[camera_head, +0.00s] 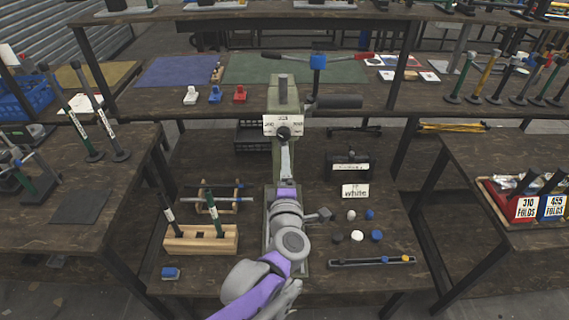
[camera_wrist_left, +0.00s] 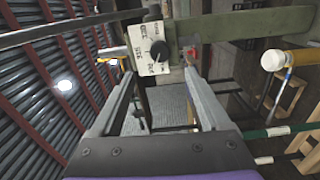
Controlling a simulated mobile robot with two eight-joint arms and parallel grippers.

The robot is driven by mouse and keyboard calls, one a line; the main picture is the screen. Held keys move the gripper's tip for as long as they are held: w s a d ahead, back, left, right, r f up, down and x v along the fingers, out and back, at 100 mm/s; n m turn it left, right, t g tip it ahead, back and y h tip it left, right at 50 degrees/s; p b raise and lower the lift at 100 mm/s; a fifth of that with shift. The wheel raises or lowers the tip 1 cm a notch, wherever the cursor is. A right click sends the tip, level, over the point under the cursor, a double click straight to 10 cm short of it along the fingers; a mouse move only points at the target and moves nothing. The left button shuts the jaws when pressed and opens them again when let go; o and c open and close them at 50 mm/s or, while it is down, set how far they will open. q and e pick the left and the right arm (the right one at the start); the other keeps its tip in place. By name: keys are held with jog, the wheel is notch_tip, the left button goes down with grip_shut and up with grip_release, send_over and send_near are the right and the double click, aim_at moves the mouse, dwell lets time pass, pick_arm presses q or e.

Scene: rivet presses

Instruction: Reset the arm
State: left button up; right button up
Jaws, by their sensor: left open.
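My left arm rises from the bottom middle of the head view, and my left gripper (camera_head: 286,162) is just in front of the green rivet press (camera_head: 285,95). In the left wrist view the two fingers of my left gripper (camera_wrist_left: 161,80) are apart with nothing held between them. The press's white dial plate (camera_head: 283,125) with a black knob is just beyond the fingers; it also shows in the left wrist view (camera_wrist_left: 147,48). I cannot tell whether a finger touches the press. The arm hides the lower part of the press. My right gripper is in neither view.
A wooden block with upright handles (camera_head: 201,240) stands left of my arm. A white label card (camera_head: 355,191), several small caps (camera_head: 357,236) and a dark rail (camera_head: 371,262) lie to the right. Side tables (camera_head: 500,160) flank the bench. A black-handled lever (camera_head: 338,102) extends right of the press.

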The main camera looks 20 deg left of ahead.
pick_arm(q)
jog(key=s+d+r+m+g+h+p, duration=0.2)
jog(key=s+d+m+h+p, duration=0.45)
jog(key=m, duration=0.65)
jog(key=s+a+f+m+g+p, duration=0.1)
jog(key=s+a+f+m+g, duration=0.2)
jog(key=s, duration=0.6)
jog(key=s+a+f+m+g+y, duration=0.1)
jog(key=s+a+f+m+g, duration=0.3)
jog(key=s+a+f+g, duration=0.3)
jog(key=s, duration=0.2)
jog(key=shift+s+f+m+p, duration=0.2)
jog(key=shift+s+m+p, duration=0.1)
jog(key=shift+p, duration=0.05)
